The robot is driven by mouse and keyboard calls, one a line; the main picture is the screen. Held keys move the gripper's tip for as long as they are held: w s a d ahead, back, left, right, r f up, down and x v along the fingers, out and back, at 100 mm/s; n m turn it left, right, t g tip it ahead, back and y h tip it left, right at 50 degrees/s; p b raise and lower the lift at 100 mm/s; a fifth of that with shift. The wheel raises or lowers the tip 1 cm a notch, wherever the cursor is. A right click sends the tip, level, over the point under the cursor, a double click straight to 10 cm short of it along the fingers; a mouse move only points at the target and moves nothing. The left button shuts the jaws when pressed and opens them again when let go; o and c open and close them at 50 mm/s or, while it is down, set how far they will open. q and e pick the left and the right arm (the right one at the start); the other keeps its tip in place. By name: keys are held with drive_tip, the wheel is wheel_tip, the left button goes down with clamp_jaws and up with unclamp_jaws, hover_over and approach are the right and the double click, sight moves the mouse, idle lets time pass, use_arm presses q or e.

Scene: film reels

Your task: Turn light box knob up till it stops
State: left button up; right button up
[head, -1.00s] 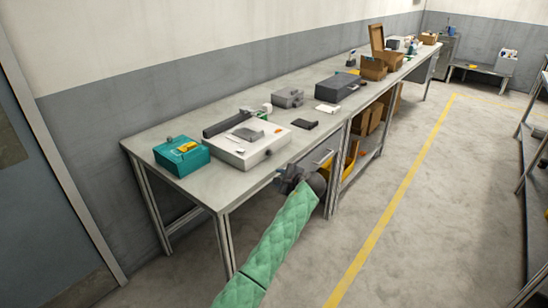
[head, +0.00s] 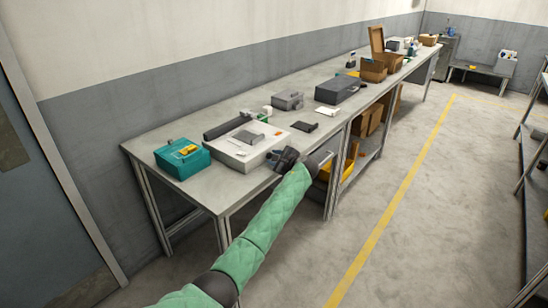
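The light box (head: 228,152) is a flat, pale grey-white box near the front edge of the long workbench, towards its near end. A small grey square piece and a pale piece lie on its top. I cannot make out its knob; it may be too small or hidden behind my gripper. My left gripper (head: 276,161) is dark grey and is at the light box's front right corner, at about bench-top height. I cannot tell whether it touches the box or whether its fingers are apart. My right gripper is not in view.
A teal box (head: 182,160) with a yellow item stands left of the light box. A dark flat item (head: 304,126) and a grey case (head: 288,100) are further right. The floor right of the bench (head: 420,210) is clear.

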use_arm(q)
drive_tip(key=shift+w+a+f, duration=0.15)
drive_tip(key=shift+w+a, duration=0.05)
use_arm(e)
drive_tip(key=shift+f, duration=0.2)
use_arm(q)
drive_tip(key=c, duration=0.7)
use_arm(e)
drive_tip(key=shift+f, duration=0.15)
